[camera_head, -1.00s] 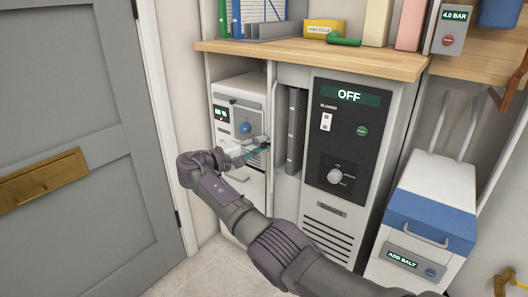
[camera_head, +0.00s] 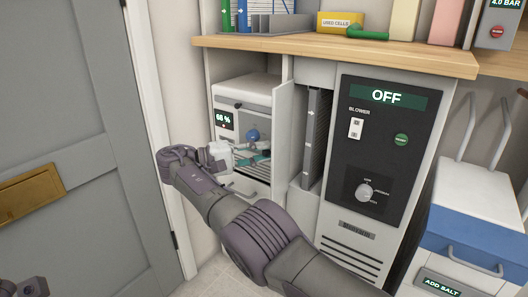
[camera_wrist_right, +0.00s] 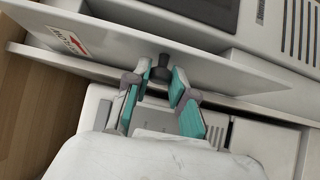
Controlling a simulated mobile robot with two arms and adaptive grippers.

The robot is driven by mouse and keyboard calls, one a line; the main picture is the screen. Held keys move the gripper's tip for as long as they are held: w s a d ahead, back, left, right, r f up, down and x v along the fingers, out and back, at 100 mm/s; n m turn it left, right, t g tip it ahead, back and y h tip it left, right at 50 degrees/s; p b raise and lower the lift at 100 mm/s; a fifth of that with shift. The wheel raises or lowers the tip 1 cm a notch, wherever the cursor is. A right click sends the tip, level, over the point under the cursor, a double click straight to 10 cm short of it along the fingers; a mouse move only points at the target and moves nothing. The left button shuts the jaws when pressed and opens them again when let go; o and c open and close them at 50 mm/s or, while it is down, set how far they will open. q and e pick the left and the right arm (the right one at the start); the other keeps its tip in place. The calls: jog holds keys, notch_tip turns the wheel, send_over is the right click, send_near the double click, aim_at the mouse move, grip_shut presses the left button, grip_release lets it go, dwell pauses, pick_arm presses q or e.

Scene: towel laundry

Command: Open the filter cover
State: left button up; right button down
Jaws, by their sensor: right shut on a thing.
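The filter cover (camera_head: 289,135) is a white hinged panel, swung out from the front of the blower cabinet and seen nearly edge-on. A dark ribbed filter (camera_head: 316,140) shows in the opening to its right. In the right wrist view the cover (camera_wrist_right: 205,72) has a red-marked label and a small black knob (camera_wrist_right: 160,66). My right gripper (camera_head: 259,155) is at the cover's left side. In the wrist view its teal fingertips (camera_wrist_right: 161,78) are shut on the knob. Part of my left arm's end (camera_head: 25,288) shows at the bottom left corner; its fingers cannot be made out.
A white unit (camera_head: 247,88) with a 68 % display and blue knob stands behind my right gripper. The blower panel (camera_head: 385,150) reads OFF. A wooden worktop (camera_head: 340,55) runs above. A grey door (camera_head: 65,150) is at left, a blue-and-white salt bin (camera_head: 475,235) at right.

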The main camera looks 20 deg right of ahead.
jog(key=c, duration=1)
grip_release()
